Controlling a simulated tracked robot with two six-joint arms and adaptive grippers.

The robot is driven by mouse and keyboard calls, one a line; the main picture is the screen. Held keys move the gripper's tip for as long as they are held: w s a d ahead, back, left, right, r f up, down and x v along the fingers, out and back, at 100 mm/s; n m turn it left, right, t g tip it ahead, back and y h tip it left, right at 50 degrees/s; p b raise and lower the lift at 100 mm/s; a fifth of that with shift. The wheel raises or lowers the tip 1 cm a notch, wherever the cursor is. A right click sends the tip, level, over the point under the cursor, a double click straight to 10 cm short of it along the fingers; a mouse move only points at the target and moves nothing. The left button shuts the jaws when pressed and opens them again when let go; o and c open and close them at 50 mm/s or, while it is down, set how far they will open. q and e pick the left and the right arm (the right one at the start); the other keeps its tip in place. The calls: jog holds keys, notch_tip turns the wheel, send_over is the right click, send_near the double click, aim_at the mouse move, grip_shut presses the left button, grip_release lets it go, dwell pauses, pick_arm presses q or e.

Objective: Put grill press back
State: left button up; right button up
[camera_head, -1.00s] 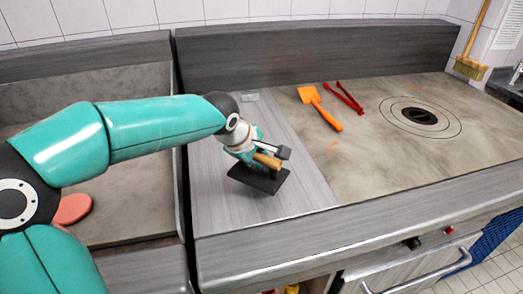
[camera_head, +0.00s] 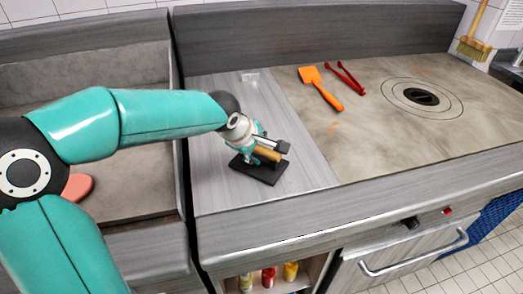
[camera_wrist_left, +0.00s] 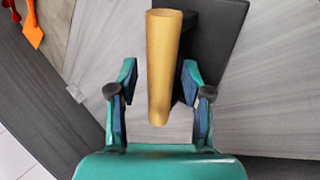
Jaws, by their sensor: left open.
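The grill press has a flat black plate (camera_head: 258,171) and a light wooden handle (camera_head: 267,154). It rests on the grey wood-look counter left of the griddle. My left gripper (camera_head: 262,147) is at the handle, just above the plate. In the left wrist view the handle (camera_wrist_left: 165,60) lies between the two open fingers (camera_wrist_left: 158,88), with a gap on both sides. The black plate (camera_wrist_left: 215,45) shows beyond it. The gripper hides part of the press in the head view. My right gripper is not in view.
An orange spatula (camera_head: 320,88) and red tongs (camera_head: 346,78) lie on the griddle (camera_head: 390,125) to the right. A round dark opening (camera_head: 421,97) is further right. Bottles (camera_head: 268,275) stand on a shelf below. The counter (camera_head: 215,180) around the press is clear.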

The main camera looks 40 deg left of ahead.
pick_arm(q)
jog(key=v, duration=1.2)
jog(key=shift+d, duration=0.1)
